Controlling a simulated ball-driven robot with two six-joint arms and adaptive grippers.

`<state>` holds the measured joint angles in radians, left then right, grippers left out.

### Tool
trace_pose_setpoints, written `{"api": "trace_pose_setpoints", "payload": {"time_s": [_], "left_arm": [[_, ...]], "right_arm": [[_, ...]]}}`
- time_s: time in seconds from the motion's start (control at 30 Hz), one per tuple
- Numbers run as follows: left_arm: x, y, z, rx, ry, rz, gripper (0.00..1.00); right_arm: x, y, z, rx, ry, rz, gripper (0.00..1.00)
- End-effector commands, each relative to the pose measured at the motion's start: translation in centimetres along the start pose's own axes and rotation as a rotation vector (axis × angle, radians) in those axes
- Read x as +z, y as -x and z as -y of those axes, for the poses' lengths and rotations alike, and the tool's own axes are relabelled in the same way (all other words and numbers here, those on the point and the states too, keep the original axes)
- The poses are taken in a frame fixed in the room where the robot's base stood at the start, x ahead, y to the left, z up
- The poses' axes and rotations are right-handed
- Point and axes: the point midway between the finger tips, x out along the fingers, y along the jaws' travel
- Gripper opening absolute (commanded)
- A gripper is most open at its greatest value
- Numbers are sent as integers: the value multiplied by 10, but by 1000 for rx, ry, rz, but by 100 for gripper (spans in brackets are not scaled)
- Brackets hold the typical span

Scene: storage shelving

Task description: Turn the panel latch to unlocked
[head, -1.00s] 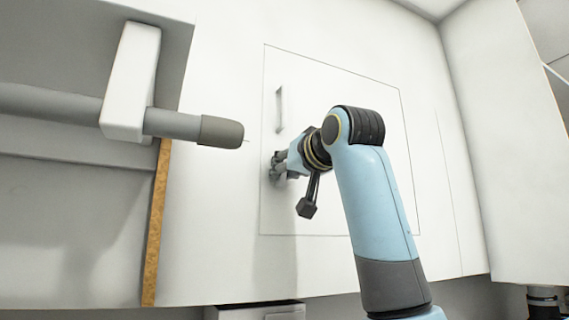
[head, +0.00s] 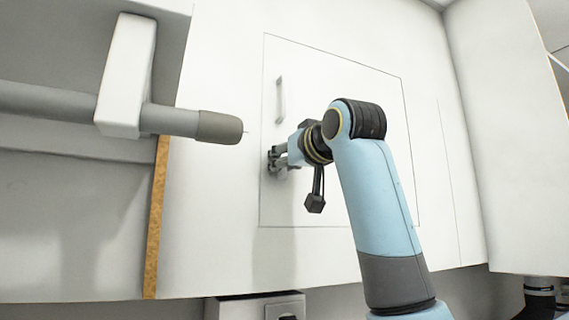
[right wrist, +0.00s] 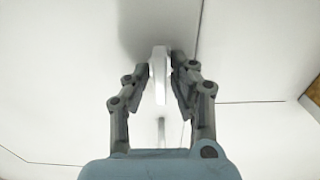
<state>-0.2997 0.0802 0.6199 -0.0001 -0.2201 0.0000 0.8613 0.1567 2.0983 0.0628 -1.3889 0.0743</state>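The panel (head: 350,90) is a white door outlined by thin seams in a white wall, with a slim upright handle (head: 281,99) near its left edge. My right gripper (head: 274,160) is at the panel's left edge, below the handle. The latch is hidden behind my gripper in the head view. In the right wrist view, a pale, narrow latch (right wrist: 159,68) stands lengthwise between the fingertips of my right gripper (right wrist: 161,72). The fingertips are close on both sides of it; I cannot tell whether both touch. My left gripper is out of view.
A grey rail (head: 60,104) with a dark end passes through a white bracket (head: 126,75) at the left, near the panel. A brown-edged board (head: 156,220) stands below it. A white cabinet side (head: 515,150) is at the right. A grey box (head: 235,308) sits below.

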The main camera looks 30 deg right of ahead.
Motion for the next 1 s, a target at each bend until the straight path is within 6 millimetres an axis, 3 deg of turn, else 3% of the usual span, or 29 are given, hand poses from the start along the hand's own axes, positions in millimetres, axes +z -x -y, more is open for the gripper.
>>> {"api": "trace_pose_setpoints", "payload": {"time_s": [0.07,0.43,0.8,1.0], "left_arm": [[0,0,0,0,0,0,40],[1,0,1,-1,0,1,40],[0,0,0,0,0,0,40],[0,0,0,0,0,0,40]], "right_arm": [[0,0,0,0,0,0,36],[-1,8,0,0,-1,-4,36],[-1,84,0,1,0,-4,36],[0,113,0,0,0,-2,36]]}}
